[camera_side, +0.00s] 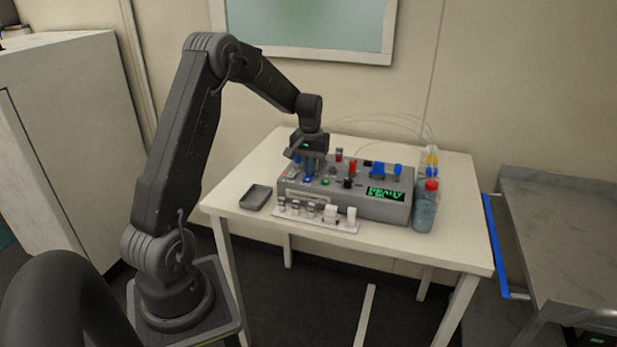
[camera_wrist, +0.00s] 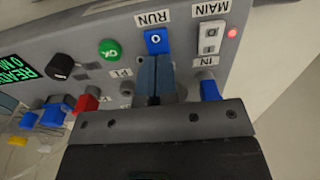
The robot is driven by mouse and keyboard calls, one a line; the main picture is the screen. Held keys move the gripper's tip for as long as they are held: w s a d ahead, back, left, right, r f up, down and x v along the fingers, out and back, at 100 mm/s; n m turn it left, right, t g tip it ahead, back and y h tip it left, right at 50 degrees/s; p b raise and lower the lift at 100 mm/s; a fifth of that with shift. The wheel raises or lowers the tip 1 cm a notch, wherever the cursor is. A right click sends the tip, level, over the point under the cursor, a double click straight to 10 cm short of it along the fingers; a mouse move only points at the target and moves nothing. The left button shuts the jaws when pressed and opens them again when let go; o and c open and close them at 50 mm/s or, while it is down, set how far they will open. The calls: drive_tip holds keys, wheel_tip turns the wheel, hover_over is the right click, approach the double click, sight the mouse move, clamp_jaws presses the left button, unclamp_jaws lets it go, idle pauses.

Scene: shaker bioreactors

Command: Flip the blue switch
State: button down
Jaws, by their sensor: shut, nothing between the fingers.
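The blue switch (camera_wrist: 156,40), beside the RUN label, is on the grey control panel. In the side view a bit of blue (camera_side: 308,178) shows on the box just under my fingertips. My gripper (camera_wrist: 155,60) is shut and empty, its fingertips at the lower edge of the switch in the wrist view. I cannot tell if they touch it. In the side view my gripper (camera_side: 311,173) points down at the left end of the grey box (camera_side: 345,208).
A white MAIN rocker (camera_wrist: 210,38) with a lit red lamp (camera_wrist: 232,33), a green OK button (camera_wrist: 110,49) and a black knob (camera_wrist: 61,66) are nearby. A blue fitting (camera_wrist: 210,88) stands under IN. A bottle (camera_side: 425,212) stands right, a dark tray (camera_side: 256,197) left.

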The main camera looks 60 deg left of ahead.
drive_tip(key=shift+f, duration=0.6)
idle(0.3)
drive_tip(key=shift+r, duration=3.55)
